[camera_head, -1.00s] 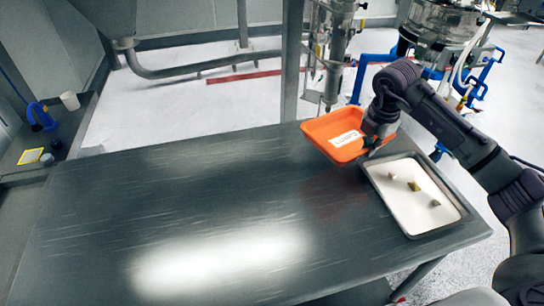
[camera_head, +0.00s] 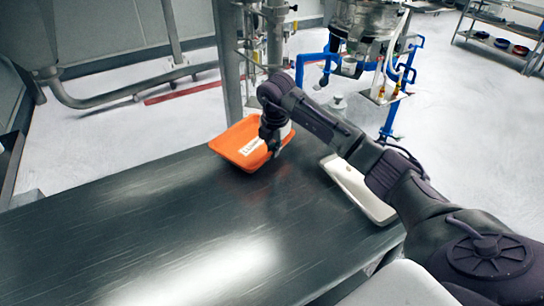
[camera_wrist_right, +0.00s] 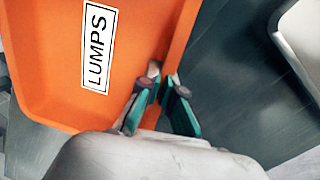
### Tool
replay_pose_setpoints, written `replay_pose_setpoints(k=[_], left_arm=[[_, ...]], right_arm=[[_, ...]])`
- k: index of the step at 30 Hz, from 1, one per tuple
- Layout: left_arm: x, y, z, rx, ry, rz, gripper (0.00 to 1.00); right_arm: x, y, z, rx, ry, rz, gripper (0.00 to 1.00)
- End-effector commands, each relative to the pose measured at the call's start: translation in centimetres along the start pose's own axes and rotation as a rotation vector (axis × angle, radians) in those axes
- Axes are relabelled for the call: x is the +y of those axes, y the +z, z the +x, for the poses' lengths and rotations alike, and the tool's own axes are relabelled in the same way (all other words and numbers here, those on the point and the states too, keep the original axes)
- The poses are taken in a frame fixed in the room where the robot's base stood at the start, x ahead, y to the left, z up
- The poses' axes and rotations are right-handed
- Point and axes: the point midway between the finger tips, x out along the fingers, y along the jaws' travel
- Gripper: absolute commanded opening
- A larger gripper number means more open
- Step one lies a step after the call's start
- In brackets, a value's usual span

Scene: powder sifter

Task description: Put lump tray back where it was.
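The lump tray is an orange tray (camera_head: 228,146) with a white label, at the back edge of the dark table in the head view. In the right wrist view the tray (camera_wrist_right: 50,50) fills the left side, and its label reads LUMPS. My right gripper (camera_head: 273,148) is at the tray's right side. In the wrist view the right gripper's fingertips (camera_wrist_right: 166,82) straddle the tray's side wall and are closed on it. The head view does not clearly show whether the tray touches the table. My left gripper is out of view.
The dark table (camera_head: 130,230) is clear to the left and front of the tray. A pale tray (camera_head: 350,185) lies at the table's right edge, partly hidden behind my right arm. A metal post (camera_head: 228,60) and pipework stand behind the table.

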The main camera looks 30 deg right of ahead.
Motion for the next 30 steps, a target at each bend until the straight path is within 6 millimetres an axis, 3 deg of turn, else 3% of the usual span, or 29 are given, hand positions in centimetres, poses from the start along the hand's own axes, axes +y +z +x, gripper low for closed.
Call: replay_pose_setpoints(k=[11, 22, 27, 30], left_arm=[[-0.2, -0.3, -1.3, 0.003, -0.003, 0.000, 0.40], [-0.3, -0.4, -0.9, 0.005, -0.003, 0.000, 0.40], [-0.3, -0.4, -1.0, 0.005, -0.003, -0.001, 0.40], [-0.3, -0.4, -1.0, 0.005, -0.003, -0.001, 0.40]], right_arm=[[-0.3, -0.6, 3.9, 0.000, 0.000, 0.002, 0.00], [-0.3, -0.6, 4.5, -0.001, 0.001, 0.001, 0.00], [-0.4, -0.6, 4.5, -0.001, -0.001, 0.001, 0.28], [-0.4, -0.6, 4.5, -0.001, -0.001, 0.001, 0.31]])
